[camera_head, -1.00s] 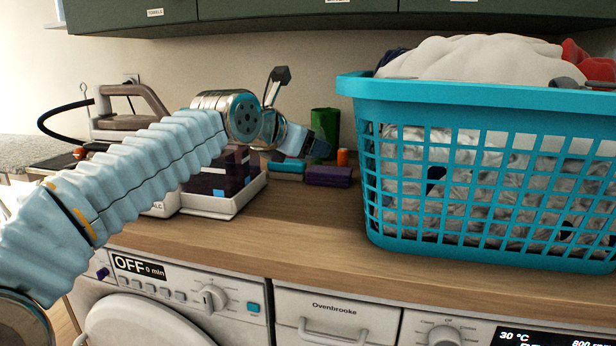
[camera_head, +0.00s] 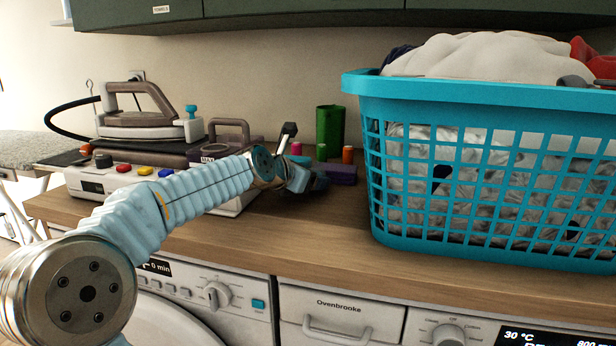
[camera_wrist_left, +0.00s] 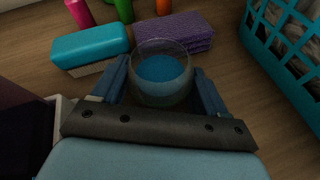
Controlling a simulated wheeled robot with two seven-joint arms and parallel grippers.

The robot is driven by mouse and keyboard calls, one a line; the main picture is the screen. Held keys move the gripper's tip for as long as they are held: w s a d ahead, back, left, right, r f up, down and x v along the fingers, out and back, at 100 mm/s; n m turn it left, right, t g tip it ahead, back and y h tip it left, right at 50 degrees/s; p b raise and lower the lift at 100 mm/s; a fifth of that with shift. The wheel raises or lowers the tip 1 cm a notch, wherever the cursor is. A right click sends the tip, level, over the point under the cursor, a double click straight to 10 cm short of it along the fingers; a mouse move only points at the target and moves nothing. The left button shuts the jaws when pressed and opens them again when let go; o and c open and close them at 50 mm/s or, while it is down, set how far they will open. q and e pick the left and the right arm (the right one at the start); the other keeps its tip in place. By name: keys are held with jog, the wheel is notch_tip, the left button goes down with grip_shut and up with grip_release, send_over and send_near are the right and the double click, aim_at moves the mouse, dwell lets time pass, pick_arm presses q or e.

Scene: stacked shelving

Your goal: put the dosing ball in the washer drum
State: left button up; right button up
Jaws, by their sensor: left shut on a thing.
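The dosing ball (camera_wrist_left: 160,72) is a clear round cup with blue liquid in it, seen in the left wrist view. My left gripper (camera_wrist_left: 158,88) is shut on it, one finger on each side. In the head view my left gripper (camera_head: 303,180) is over the counter, left of the basket, and the ball cannot be made out there. The machine with a temperature display (camera_head: 528,338) shows only its top panel at the lower right. No drum opening is in view. My right gripper is not in view.
A turquoise laundry basket (camera_head: 480,92) full of laundry stands to the right. An iron (camera_head: 145,118) stands at the left. The front counter (camera_head: 310,235) is clear.

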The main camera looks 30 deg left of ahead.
pick_arm(q)
jog(key=shift+f, duration=0.1)
jog(key=o, duration=1.1)
